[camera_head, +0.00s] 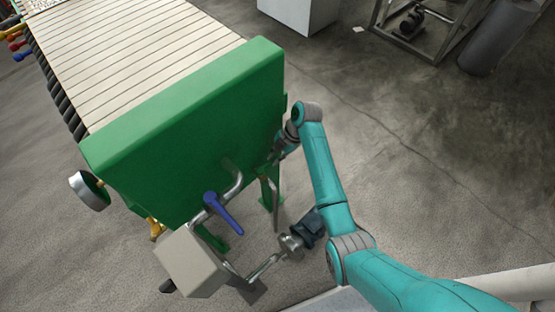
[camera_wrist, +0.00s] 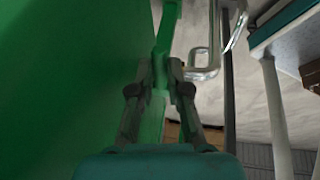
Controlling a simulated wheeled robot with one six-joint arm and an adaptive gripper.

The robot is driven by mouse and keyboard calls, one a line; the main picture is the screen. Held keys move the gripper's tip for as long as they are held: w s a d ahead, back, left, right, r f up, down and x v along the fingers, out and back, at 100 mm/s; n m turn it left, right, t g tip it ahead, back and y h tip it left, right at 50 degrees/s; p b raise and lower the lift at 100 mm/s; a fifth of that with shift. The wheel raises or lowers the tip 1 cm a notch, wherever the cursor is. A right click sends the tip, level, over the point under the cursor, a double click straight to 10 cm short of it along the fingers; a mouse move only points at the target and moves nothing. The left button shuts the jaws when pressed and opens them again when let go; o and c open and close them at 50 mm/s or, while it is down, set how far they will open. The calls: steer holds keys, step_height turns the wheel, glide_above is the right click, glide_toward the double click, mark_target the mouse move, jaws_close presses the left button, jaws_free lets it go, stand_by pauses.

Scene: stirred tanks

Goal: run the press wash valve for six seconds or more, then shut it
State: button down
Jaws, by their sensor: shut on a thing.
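My gripper (camera_head: 277,151) is at the right end of the big green press plate (camera_head: 190,125), low against its side, and partly hidden by the plate's edge in the head view. In the wrist view my gripper (camera_wrist: 163,68) has its two fingers closed on a narrow green bar (camera_wrist: 168,30), which looks like a valve lever. The valve body behind it is not clear. A blue lever (camera_head: 221,212) sits on a grey pipe at the press's front face, apart from my gripper.
A grey box (camera_head: 190,264) and a pipe with a round fitting (camera_head: 291,243) stand in front of the press. A bent shiny pipe (camera_wrist: 206,72) is right of my fingers in the wrist view. The floor right of my arm is open.

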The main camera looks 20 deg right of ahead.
steer(key=shift+w+a+n, duration=0.1)
steer(key=shift+w+n, duration=0.15)
steer(key=shift+n, duration=0.15)
steer(key=c, duration=1.1)
jaws_free()
steer(key=shift+c, duration=0.2)
steer(key=v, duration=0.7)
steer(key=shift+r, duration=0.25)
